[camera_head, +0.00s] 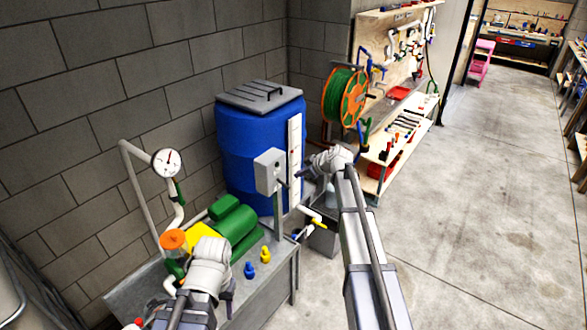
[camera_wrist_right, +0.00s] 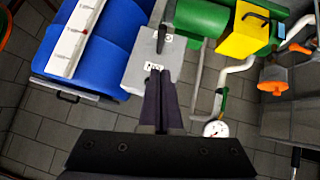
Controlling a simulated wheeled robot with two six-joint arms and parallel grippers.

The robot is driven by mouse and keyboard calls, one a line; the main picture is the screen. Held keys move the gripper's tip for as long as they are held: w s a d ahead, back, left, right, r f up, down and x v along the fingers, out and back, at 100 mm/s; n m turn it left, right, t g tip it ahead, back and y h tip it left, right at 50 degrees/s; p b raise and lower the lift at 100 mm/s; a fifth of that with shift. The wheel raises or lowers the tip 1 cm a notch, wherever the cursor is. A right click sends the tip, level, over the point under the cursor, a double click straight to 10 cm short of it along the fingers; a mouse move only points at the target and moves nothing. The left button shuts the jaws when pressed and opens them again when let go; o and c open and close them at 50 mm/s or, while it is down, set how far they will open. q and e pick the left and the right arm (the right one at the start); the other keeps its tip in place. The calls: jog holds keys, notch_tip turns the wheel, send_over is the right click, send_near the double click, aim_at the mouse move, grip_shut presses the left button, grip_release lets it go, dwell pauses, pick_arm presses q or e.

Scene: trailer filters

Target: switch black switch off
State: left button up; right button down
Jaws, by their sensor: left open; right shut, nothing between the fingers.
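The black switch (camera_wrist_right: 163,38) is a short dark lever on the face of a grey box (camera_wrist_right: 138,72) in the right wrist view. In the head view the box (camera_head: 267,168) stands on a post in front of the blue barrel. My right gripper (camera_wrist_right: 160,72) is shut and empty. Its fingertips overlap the box's face beside a small white label, below the lever in the picture; contact cannot be told. In the head view it (camera_head: 290,178) is close to the box's right side.
The blue barrel (camera_head: 245,140) stands behind the box. A green pump (camera_head: 232,222), an orange-topped valve (camera_head: 173,239) and a pressure gauge (camera_head: 166,163) are on the left. The floor (camera_head: 480,190) at right is clear.

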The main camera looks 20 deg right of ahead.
pick_arm(q)
jog(key=shift+r+p, duration=0.55)
jog(key=shift+r, duration=0.35)
pick_arm(e)
jog(key=s, duration=0.1)
jog(key=s+d+r, duration=0.1)
jog(key=s+d, duration=0.1)
jog(key=shift+s+r, duration=0.25)
jog(key=shift+r, duration=0.1)
